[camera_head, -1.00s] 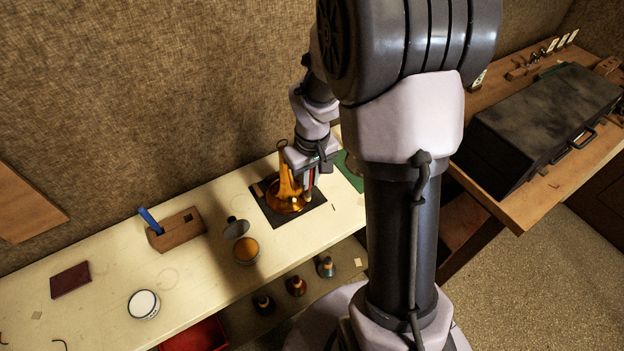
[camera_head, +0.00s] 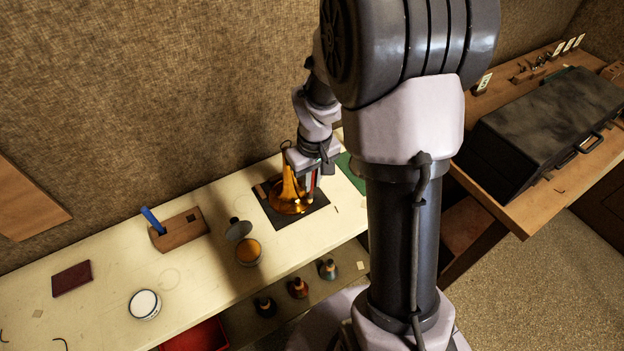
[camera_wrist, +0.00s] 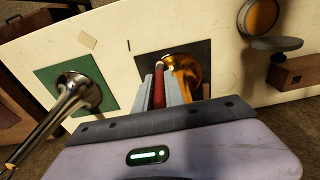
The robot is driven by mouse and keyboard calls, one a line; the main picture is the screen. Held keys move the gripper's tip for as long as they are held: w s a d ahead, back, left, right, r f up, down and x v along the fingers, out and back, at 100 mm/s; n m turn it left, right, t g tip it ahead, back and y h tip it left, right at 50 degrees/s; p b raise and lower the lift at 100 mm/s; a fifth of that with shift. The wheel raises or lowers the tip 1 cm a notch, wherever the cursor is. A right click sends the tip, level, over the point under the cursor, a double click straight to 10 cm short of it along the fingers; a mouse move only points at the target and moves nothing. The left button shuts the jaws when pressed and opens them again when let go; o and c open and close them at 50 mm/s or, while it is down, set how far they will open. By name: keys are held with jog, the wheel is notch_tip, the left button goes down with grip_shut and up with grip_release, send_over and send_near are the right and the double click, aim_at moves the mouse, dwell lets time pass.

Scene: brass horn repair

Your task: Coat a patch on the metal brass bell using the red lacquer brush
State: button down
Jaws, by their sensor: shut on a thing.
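The brass bell (camera_head: 287,203) stands flare down on a dark square mat (camera_head: 308,219); it also shows in the wrist view (camera_wrist: 187,72). My gripper (camera_head: 311,180) is just to the right of its narrow neck, over the flare. In the wrist view my gripper (camera_wrist: 166,86) is shut on the red lacquer brush (camera_wrist: 158,90), whose handle lies between the fingers. The brush's pale tip points down at the bell's flare. I cannot tell whether the tip touches the brass. A silver bell (camera_wrist: 72,98) stands on a green mat (camera_wrist: 50,78) beside it.
An open amber tin (camera_head: 248,252), its lid (camera_head: 238,230) and a wooden holder (camera_head: 178,235) with a blue-handled tool (camera_head: 151,219) stand left of the bell. A white tin (camera_head: 145,304) is further left. Several bottles sit on the shelf below. A black case (camera_head: 545,130) lies on the right bench.

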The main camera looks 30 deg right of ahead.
jog(key=shift+w+f+b, duration=0.3)
jog(key=shift+f, duration=0.1)
jog(key=shift+a, duration=3.1)
jog(key=shift+s+d+r, duration=0.1)
jog(key=shift+d+r, duration=0.05)
jog(key=shift+d, duration=3.05)
jog(key=s+r+p, duration=0.3)
jog(key=s+r, duration=0.1)
jog(key=shift+r, duration=0.35)
